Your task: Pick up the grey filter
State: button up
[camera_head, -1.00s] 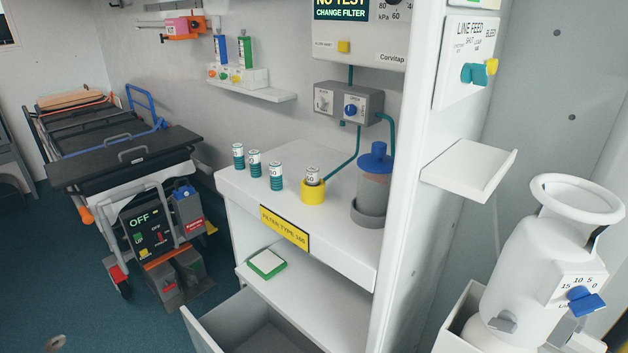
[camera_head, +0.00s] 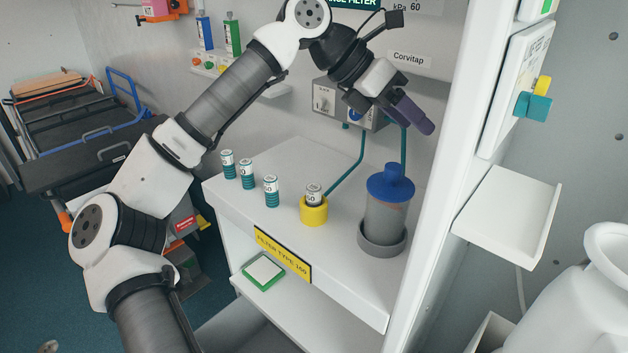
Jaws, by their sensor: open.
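The grey filter (camera_head: 314,191) is a small cylinder with a white label band. It stands upright in a yellow cup (camera_head: 314,213) on the white counter, and the cup hides its lower part. My gripper (camera_head: 418,117) is in the air above and to the right of the cup, over the blue-lidded jar. Its dark fingers point down to the right. It is open with nothing visible in it, and it is apart from the filter.
Several white-and-teal filters (camera_head: 271,191) stand in a row left of the cup. A jar with a blue lid (camera_head: 391,186) stands right of it in a grey holder. A teal hose (camera_head: 347,178) runs up behind the cup. A white post (camera_head: 448,170) bounds the counter's right side.

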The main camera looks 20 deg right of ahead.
jog(key=w+a+f+n+t+y, duration=0.2)
jog(key=w+a+f+y, duration=0.25)
jog(key=w, duration=0.25)
jog(key=n+t+y+p, duration=0.1)
jog(key=n+y+p, duration=0.1)
jog(key=y, duration=0.3)
send_over(313, 187)
jog(key=f, duration=0.9)
jog(key=shift+s+d+f, duration=0.1)
jog(key=shift+s+d, duration=0.2)
jog(key=shift+w+a+f+p, duration=0.15)
jog(key=shift+f+p, duration=0.1)
jog(key=shift+f, duration=1.3)
jog(key=shift+w+a+f+p, duration=0.1)
jog(key=shift+f+p, duration=0.15)
jog(key=shift+f, duration=1.3)
jog(key=c, duration=1)
jog(key=shift+r, duration=0.15)
jog(key=shift+c, duration=0.2)
